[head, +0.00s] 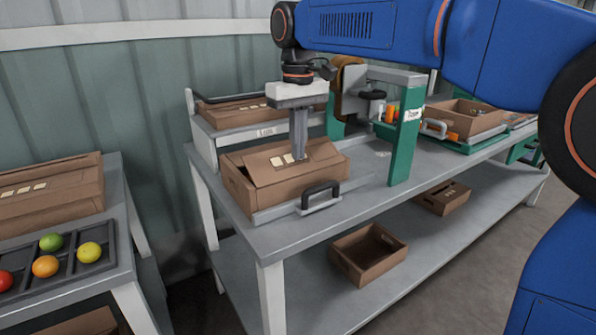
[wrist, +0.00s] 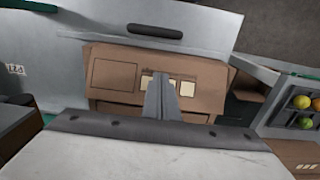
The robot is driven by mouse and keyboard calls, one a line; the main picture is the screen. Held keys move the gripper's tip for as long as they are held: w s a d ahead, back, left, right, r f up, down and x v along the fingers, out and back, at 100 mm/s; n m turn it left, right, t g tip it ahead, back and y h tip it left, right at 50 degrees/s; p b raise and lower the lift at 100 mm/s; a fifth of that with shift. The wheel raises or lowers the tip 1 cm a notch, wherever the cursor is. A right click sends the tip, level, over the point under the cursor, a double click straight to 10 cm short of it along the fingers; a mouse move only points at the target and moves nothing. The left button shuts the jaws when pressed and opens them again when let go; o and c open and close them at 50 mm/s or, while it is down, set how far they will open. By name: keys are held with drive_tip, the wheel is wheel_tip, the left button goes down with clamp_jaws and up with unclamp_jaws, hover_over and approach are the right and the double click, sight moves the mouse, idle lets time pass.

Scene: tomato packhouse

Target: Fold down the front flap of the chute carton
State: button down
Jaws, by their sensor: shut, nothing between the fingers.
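The chute carton (head: 240,190) is a brown cardboard box at the front end of the chute on the grey bench. A broad top flap (head: 265,172) with pale square labels lies over its opening, slightly tilted; the flap also shows in the wrist view (wrist: 205,75). I cannot tell whether it is fully flat. My gripper (head: 299,157) points straight down, shut and empty, with its tips at the flap beside the labels. In the wrist view my gripper (wrist: 158,78) covers part of the labels, and contact is unclear.
A black handle (head: 321,194) stands in front of the carton. Another carton (head: 235,112) sits behind on the chute. A green post (head: 407,135) rises to the right. A tomato tray (head: 62,265) is at left.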

drive_tip(key=shift+w+a+f, duration=0.4)
drive_tip(key=shift+w+f, duration=0.25)
drive_tip(key=shift+w+a+f, duration=0.2)
drive_tip(key=shift+w+f, duration=0.1)
drive_tip(key=shift+f, duration=0.35)
drive_tip(key=shift+r, duration=4)
